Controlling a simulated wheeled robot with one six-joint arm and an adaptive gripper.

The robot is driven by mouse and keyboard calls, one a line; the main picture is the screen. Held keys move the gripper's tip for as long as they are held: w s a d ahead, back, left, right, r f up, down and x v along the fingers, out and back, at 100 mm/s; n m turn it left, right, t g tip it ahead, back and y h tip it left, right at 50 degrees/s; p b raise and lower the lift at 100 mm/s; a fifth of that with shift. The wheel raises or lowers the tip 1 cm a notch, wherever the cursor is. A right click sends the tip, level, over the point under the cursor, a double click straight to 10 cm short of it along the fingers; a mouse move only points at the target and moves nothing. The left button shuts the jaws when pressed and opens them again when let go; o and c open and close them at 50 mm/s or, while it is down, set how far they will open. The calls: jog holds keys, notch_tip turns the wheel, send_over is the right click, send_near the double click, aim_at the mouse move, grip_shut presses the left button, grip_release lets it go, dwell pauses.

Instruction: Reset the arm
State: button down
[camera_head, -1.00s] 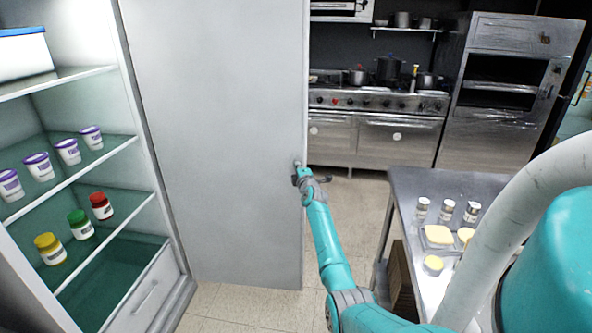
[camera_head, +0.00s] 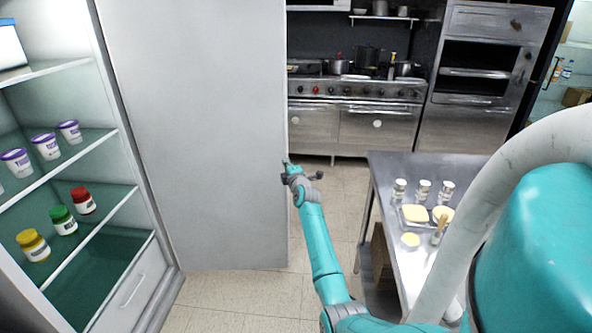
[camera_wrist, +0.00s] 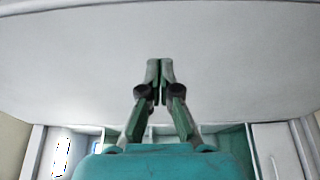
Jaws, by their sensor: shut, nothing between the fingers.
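My gripper (camera_head: 287,163) is at the end of my outstretched teal arm, close to the free edge of the open grey fridge door (camera_head: 190,130). In the wrist view its two fingers (camera_wrist: 160,66) are together with nothing between them, in front of the broad pale door panel (camera_wrist: 70,60). I cannot tell whether the fingertips touch the door.
The open fridge (camera_head: 75,178) at the left holds white tubs (camera_head: 46,146) and jars with coloured lids (camera_head: 63,220). A steel table (camera_head: 390,175) with shakers and food stands right of my arm. A stove (camera_head: 350,110) is at the back. Floor (camera_head: 235,290) is clear below the door.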

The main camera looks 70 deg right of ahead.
jog(key=s, duration=0.1)
jog(key=s+a, duration=0.1)
jog(key=s, duration=0.1)
jog(key=s+a, duration=0.1)
jog(key=shift+s, duration=0.3)
